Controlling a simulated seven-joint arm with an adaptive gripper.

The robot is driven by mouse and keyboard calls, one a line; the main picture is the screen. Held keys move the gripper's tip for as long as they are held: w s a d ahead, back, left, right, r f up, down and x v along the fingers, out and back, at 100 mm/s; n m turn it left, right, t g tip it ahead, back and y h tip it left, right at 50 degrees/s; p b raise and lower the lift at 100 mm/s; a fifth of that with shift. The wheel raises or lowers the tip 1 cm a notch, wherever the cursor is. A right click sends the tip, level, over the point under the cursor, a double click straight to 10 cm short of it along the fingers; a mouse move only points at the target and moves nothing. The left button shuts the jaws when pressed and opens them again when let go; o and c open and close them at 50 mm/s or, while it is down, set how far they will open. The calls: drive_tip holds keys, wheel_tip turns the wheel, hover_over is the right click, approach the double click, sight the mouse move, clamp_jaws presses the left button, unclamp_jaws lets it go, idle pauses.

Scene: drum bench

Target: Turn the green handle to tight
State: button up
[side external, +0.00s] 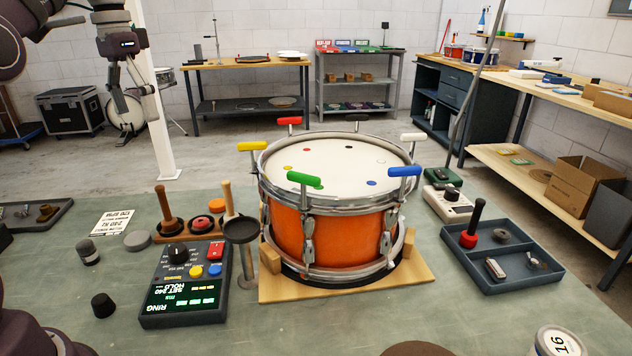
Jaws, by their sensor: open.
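The green handle (304,178) is a T-shaped key on the front rim of an orange drum (335,242), near a green dot on the white drumhead. Other handles stand around the rim: yellow (252,146), red (289,121), black (357,118), white (412,137) and blue (404,171). The drum stands on a wooden base (420,277). My gripper (132,112) hangs at the upper left, open and empty, well apart from the drum and above the bench. No tight mark is readable by the green handle.
A dark control box (186,282) with a green display lies left of the drum, beside a small round stand (241,232). Wooden-handled tools (165,205) stand behind it. A dark tray (500,245) of parts is at right. A can (558,342) is at the front right.

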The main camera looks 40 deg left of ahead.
drive_tip(key=w+d+f+n+t, duration=0.1)
drive_tip(key=w+d+t, duration=0.15)
drive_tip(key=d, duration=0.45)
drive_tip(key=w+d+f+n+t, duration=0.15)
drive_tip(key=w+d, duration=0.25)
drive_tip(key=d, duration=0.4)
drive_tip(key=s+d+r+m+t+y, duration=0.1)
drive_tip(key=s+d+r+t+y, duration=0.2)
drive_tip(key=s+d+t, duration=0.5)
drive_tip(key=t, duration=0.1)
approach(301, 177)
drive_tip(key=shift+t, duration=0.3)
drive_tip(key=x, duration=1)
drive_tip(key=shift+w+f, duration=0.25)
drive_tip(key=shift+f, duration=0.1)
drive_tip(key=c, duration=1.2)
